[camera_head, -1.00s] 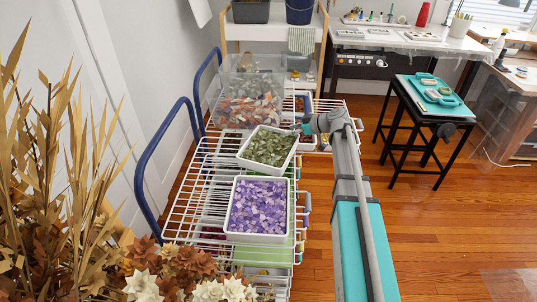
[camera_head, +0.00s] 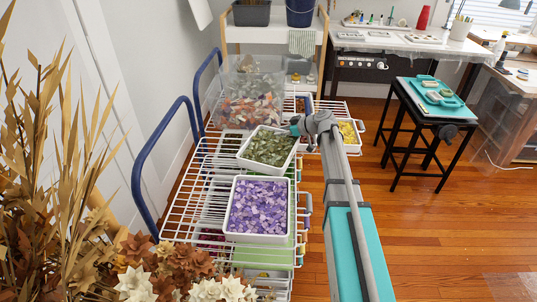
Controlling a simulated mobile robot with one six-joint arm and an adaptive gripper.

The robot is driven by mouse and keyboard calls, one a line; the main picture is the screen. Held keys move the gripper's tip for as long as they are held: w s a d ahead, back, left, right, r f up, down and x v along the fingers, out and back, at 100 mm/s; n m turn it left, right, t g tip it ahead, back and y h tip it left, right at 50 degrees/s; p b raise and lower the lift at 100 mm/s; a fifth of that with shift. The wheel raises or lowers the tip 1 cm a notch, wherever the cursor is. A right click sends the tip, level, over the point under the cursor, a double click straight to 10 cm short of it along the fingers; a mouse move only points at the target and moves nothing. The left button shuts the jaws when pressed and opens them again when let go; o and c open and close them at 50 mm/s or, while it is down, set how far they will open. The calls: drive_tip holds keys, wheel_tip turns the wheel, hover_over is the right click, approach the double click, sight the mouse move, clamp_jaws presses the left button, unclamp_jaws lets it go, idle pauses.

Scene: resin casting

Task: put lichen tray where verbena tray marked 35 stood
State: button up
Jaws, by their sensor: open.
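A white tray of green lichen (camera_head: 269,148) sits tilted in the picture on the white wire rack. A white tray of purple pieces, likely the verbena tray (camera_head: 258,207), sits just in front of it on the same rack. No number can be read on it. My gripper (camera_head: 295,126) is open at the lichen tray's far right corner, close to the rim. Whether it touches the rim, and where both fingers are, I cannot tell at this size.
A clear bin (camera_head: 250,97) of grey-green and orange pieces stands behind the lichen tray. A yellow-filled tray (camera_head: 347,133) shows right of my wrist. Blue rails (camera_head: 160,165) edge the rack's left side. Dried plants (camera_head: 50,190) crowd the left foreground. Bare wire (camera_head: 205,170) lies left of the trays.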

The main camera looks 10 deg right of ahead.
idle(0.4)
clamp_jaws()
